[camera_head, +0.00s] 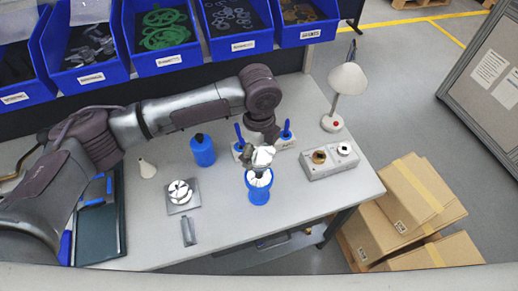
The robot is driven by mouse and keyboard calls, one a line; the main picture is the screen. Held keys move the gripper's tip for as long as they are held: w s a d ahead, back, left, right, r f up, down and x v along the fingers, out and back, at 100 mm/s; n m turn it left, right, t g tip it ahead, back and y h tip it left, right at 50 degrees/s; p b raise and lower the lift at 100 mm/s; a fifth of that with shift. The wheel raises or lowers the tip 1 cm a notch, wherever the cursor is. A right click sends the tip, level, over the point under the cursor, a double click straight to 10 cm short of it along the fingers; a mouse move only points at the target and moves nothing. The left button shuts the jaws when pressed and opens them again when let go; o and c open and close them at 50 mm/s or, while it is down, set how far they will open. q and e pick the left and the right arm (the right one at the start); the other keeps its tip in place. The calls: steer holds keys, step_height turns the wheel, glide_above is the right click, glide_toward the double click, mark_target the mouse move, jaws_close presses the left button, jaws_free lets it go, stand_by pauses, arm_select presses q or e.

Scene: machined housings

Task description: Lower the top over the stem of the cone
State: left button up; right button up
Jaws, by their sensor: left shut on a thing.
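My left gripper (258,146) reaches over the middle of the table and is shut on a white piece, which looks like the top (264,157). Just below it, a white segmented piece, which looks like the cone (259,179), sits upright in a blue holder (258,196). The top is right above the cone, slightly to the right in the picture. The stem is hidden or too small to make out, and I cannot tell whether top and cone touch. My right gripper is not in view.
A grey box with two round fittings (329,164) and a lamp (347,79) stand at the right. The front table is mostly clear.

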arm_select(q)
steer(key=shift+f+b, duration=1.45)
steer(key=shift+f, duration=2.05)
stand_by(1.7)
steer(key=o, duration=1.2)
step_height(320, 180, up, 12)
steer(key=shift+f, duration=0.1)
